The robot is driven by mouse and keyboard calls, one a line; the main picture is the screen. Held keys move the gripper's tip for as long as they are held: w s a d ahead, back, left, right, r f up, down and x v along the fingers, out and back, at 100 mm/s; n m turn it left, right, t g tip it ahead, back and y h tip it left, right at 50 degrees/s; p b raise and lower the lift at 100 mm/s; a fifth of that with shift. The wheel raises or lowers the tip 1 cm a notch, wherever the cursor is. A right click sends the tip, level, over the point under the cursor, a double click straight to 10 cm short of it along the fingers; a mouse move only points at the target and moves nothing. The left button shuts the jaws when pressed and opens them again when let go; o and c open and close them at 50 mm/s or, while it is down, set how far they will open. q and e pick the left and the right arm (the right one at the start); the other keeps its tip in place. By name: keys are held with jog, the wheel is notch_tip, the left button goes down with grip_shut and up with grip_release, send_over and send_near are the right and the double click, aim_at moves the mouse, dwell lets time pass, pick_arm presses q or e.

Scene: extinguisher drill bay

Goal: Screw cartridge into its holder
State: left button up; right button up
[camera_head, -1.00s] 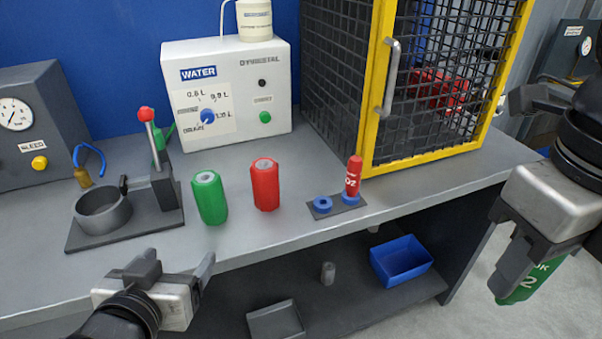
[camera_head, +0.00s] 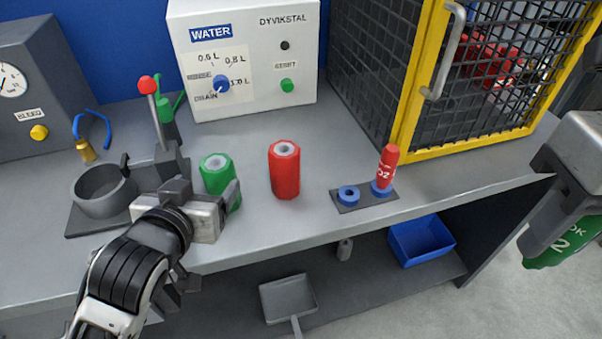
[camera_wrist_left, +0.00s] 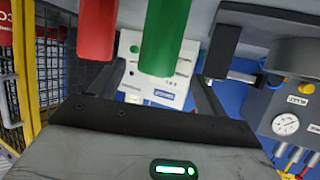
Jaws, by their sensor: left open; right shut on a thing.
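A red cartridge (camera_head: 389,160) stands in the right blue ring of a small dark holder plate (camera_head: 349,206) on the bench; the left blue ring (camera_head: 348,192) is empty. My right gripper (camera_head: 545,240) is shut on a green cartridge (camera_head: 565,243) with white lettering, at the right edge, clear of the bench. A green cylinder (camera_head: 215,170) with a pale top stands on the bench, and a red cylinder (camera_head: 285,172) stands to its right. My left gripper (camera_head: 208,188) is open at the green cylinder, which shows between its fingers in the left wrist view (camera_wrist_left: 165,40).
A round cup fixture (camera_head: 102,195) with a red-knobbed lever is left of my left gripper. A white water box (camera_head: 243,60) and a yellow-framed mesh cage (camera_head: 440,80) stand behind. A blue bin (camera_head: 420,242) and a grey dustpan (camera_head: 288,298) are on the lower shelf.

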aim_at(210, 180)
pick_arm(q)
jog(key=shift+x, duration=1.65)
jog(key=shift+w, duration=0.1)
jog(key=x, duration=0.5)
jog(key=shift+d+f, duration=0.2)
pick_arm(e)
jog(key=shift+r, duration=0.2)
pick_arm(q)
jog(key=c, duration=1.3)
jog(key=shift+r, duration=0.2)
jog(key=c, duration=0.3)
notch_tip(210, 180, up, 10)
jog(key=shift+p, duration=0.75)
jog(key=shift+c, duration=0.2)
pick_arm(e)
jog(key=shift+r, duration=0.6)
jog(key=shift+w, duration=0.1)
